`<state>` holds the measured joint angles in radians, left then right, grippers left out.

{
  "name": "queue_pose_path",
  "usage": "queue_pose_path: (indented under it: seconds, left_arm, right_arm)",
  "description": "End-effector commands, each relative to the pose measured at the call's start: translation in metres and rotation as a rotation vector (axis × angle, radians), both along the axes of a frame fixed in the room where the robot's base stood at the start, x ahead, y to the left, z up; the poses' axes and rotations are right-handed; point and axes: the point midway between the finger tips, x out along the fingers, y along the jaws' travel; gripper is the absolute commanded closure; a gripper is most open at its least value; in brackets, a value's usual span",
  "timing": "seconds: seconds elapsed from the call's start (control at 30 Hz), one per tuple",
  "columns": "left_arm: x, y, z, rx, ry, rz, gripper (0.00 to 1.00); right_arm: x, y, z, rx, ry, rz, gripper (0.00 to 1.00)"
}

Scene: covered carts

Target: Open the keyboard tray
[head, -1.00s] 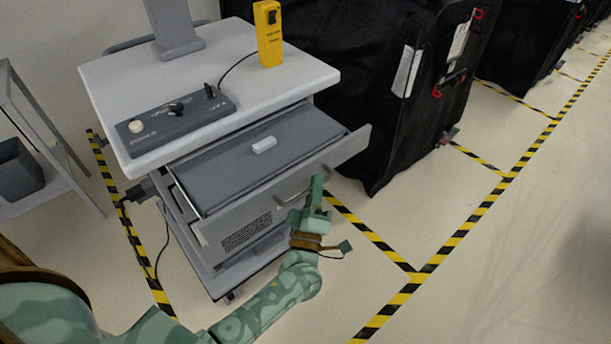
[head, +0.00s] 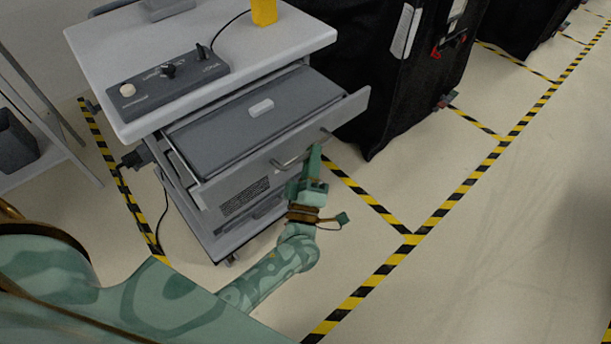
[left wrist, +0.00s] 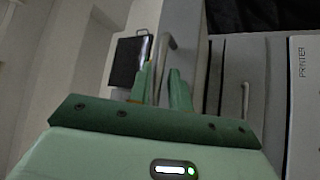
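The grey keyboard tray (head: 230,135) stands pulled out from under the white cart top (head: 280,42), its flat surface exposed. A small white block (head: 261,108) lies on it. The tray's front has a metal bar handle (head: 290,161). My left gripper (head: 313,163) is at the right part of this handle. In the left wrist view, the handle bar (left wrist: 162,52) runs between the two close-set fingers of my left gripper (left wrist: 161,88), which look shut on it; the exact contact is hard to see. My right gripper is not in view.
A dark control box (head: 168,78) and a yellow device (head: 264,10) stand on the cart top. A black covered cart (head: 385,90) is close behind on the right. A grey rack (head: 50,110) stands at left. The floor at right is clear, with striped tape (head: 440,215).

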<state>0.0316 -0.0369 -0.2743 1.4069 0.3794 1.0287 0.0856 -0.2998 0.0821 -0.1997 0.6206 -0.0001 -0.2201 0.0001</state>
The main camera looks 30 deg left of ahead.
Motion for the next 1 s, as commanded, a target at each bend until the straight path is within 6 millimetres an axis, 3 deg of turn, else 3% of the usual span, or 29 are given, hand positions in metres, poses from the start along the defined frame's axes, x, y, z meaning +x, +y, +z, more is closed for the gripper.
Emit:
queue_pose_path:
  seconds: [0.3, 0.5, 0.7, 1.0]
  left_arm:
    - [-0.075, -0.023, -0.035, -0.001, 0.006, -0.001, 0.80]
    - [-0.111, -0.034, -0.051, 0.000, 0.005, 0.000, 0.80]
    - [-0.125, -0.039, -0.057, -0.001, 0.002, 0.000, 0.80]
    - [-0.126, -0.039, -0.057, 0.000, 0.001, 0.000, 0.80]
  right_arm:
    - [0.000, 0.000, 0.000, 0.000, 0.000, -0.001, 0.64]
    - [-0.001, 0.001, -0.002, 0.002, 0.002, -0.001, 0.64]
    - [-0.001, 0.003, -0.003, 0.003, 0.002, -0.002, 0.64]
    - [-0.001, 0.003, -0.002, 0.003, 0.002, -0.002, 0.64]
